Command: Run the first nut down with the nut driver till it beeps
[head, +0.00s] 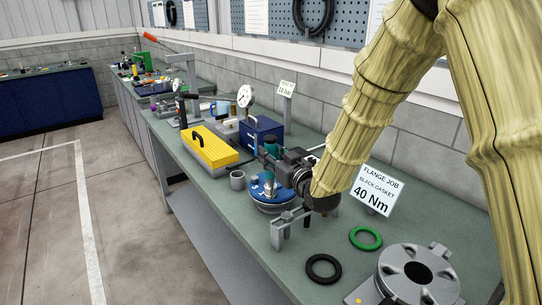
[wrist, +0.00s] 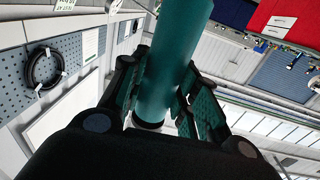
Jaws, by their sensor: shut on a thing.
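The nut driver is a teal cylinder (wrist: 172,65) between the fingers in the wrist view. My gripper (wrist: 165,95) is shut on it, with a dark pad on each side. The flange sits on a round metal base. The nuts and the driver's tip are too small or hidden, so I cannot tell whether the driver touches a nut.
A black gasket (head: 323,281), a green gasket (head: 365,247) and a grey flange (head: 392,288) lie nearer on the bench. A sign (head: 376,189) reads 40 Nm, black gasket.

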